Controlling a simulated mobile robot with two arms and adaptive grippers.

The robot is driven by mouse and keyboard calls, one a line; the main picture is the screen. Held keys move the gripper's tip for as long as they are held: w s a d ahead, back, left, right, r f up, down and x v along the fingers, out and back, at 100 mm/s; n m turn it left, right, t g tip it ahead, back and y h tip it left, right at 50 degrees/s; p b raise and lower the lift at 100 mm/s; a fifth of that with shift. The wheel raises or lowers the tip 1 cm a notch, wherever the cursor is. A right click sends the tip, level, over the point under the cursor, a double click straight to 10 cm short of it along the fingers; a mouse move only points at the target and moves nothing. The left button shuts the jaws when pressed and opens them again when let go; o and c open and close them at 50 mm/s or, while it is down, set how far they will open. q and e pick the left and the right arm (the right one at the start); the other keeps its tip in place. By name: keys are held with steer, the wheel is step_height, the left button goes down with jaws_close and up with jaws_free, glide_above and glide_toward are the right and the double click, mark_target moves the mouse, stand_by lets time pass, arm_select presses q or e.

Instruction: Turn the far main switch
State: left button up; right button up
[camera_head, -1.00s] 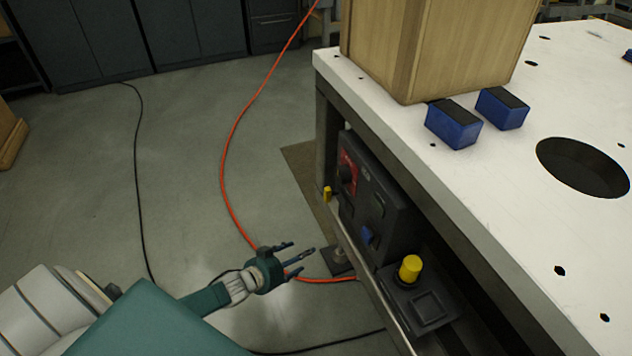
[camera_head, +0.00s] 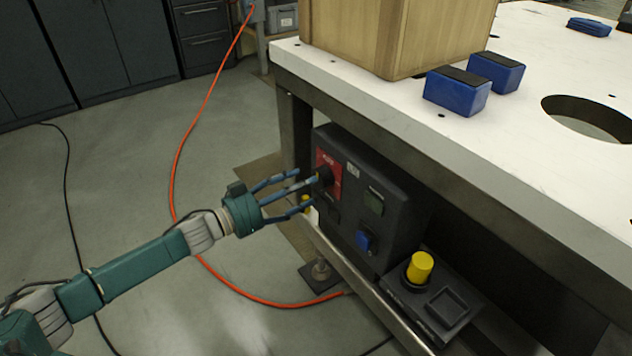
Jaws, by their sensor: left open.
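A dark control box (camera_head: 392,204) is mounted under the edge of the white table. At its far end is a red plate (camera_head: 336,164) with a black rotary main switch (camera_head: 325,176) on it. My left gripper (camera_head: 308,190) is open, with its fingers pointing right at the switch. The fingertips are very close to the knob and partly overlap the red plate. I cannot tell whether they touch it. My right gripper is not in view.
The white table (camera_head: 400,118) overhangs the box and carries a wooden crate (camera_head: 350,35) and blue blocks (camera_head: 457,92). A yellow knob (camera_head: 420,267) stands nearer on a lower panel.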

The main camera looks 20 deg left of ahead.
mark_target(317, 183)
arm_select(q)
steer(key=x, duration=0.5)
steer(key=shift+w, duration=0.1)
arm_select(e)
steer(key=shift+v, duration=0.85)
arm_select(q)
steer(key=c, duration=1.2)
